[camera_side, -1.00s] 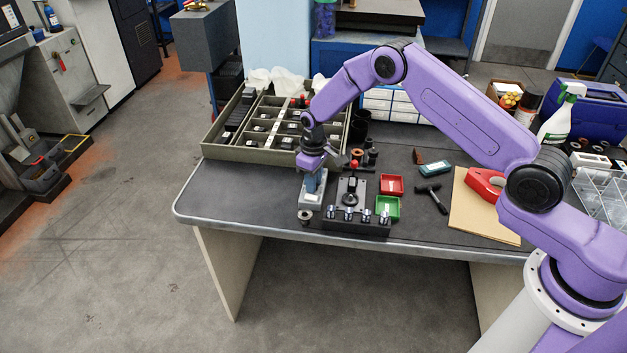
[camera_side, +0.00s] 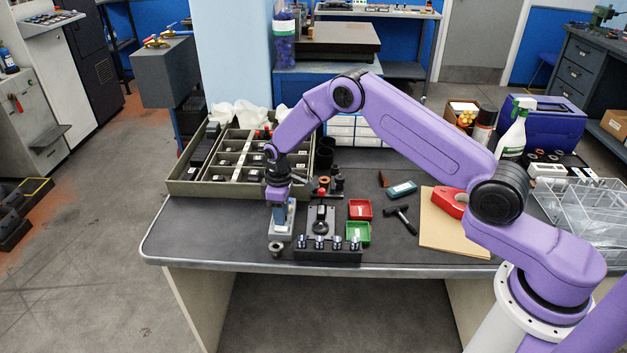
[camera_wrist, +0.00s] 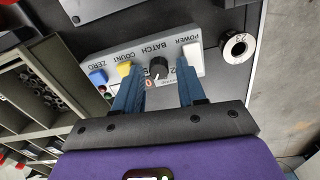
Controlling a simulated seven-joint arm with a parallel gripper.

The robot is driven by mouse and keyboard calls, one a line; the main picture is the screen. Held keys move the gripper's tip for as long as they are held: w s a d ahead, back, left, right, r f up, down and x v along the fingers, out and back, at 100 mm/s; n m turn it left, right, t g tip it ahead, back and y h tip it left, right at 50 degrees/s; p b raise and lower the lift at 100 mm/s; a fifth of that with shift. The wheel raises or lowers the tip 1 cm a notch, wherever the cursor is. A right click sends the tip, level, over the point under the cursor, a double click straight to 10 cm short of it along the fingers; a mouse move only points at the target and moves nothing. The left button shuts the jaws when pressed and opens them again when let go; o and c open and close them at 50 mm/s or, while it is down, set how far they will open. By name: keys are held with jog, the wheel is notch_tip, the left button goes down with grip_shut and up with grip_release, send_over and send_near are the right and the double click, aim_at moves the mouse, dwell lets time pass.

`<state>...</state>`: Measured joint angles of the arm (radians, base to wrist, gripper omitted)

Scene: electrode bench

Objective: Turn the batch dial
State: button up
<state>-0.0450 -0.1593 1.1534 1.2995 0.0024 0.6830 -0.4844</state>
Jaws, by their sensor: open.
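The batch dial (camera_wrist: 159,67) is a small black knob with a pale pointer mark, on a light grey control box (camera_wrist: 148,51) under the label BATCH. My gripper (camera_wrist: 161,74) is open, its two blue fingers on either side of the dial in the wrist view. I cannot tell whether the fingers touch the knob. In the side view my gripper (camera_side: 281,214) points down over the same box (camera_side: 272,235), and the dial is hidden there. A yellow button (camera_wrist: 125,69), a blue button (camera_wrist: 97,77) and a white POWER part (camera_wrist: 193,58) share the panel.
A ring-shaped part (camera_side: 275,249) lies in front of the box. A black rack (camera_side: 328,256) and a dark plate (camera_side: 320,220) stand close on its right, then red (camera_side: 360,209) and green (camera_side: 357,233) trays. A divided crate (camera_side: 180,188) is behind. The bench's left front is clear.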

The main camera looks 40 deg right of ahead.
jog(key=n, duration=0.4)
jog(key=shift+s+d+f, duration=0.1)
jog(key=shift+s+d, duration=0.05)
jog(key=shift+d, duration=0.1)
jog(key=n, duration=0.3)
jog(key=shift+a, duration=0.1)
jog(key=n, duration=0.6)
jog(key=shift+n, duration=0.4)
notch_tip(320, 180, up, 18)
jog(key=f, duration=0.1)
jog(key=s+a+r+m, duration=0.2)
jog(key=s+r, duration=0.2)
jog(key=s, duration=0.5)
jog(key=s+a+r+m, duration=0.2)
jog(key=s+a+r, duration=0.1)
jog(key=s, duration=0.7)
jog(key=shift+r, duration=0.45)
jog(key=shift+s, duration=0.1)
